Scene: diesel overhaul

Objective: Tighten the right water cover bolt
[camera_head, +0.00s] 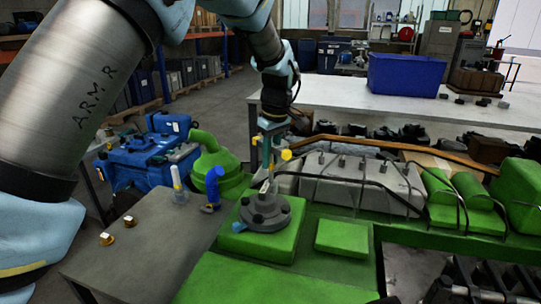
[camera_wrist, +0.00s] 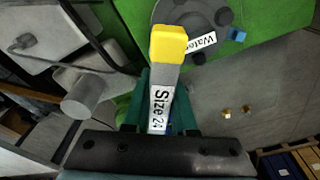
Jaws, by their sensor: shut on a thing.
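The water cover (camera_head: 264,211) is a dark grey round flange with bolts around its rim, on a green engine block. It shows at the top of the wrist view (camera_wrist: 182,14), with a partly cut-off white label starting "Water". My gripper (camera_head: 267,148) is shut on a tool marked "Size 24" (camera_wrist: 160,108), which has a grey shaft and a yellow end (camera_wrist: 168,43). The tool is above the cover in the head view. I cannot tell whether it touches a bolt, or which bolt is the right one. A small blue block (camera_wrist: 236,35) is beside the cover.
A grey table (camera_head: 150,247) at the left holds two brass fittings (camera_head: 130,220), a blue elbow pipe (camera_head: 212,188) and a small bottle (camera_head: 178,188). Grey engine covers with dark cables (camera_head: 345,183) lie right of the cover. A blue bin (camera_head: 405,75) stands on the white bench behind.

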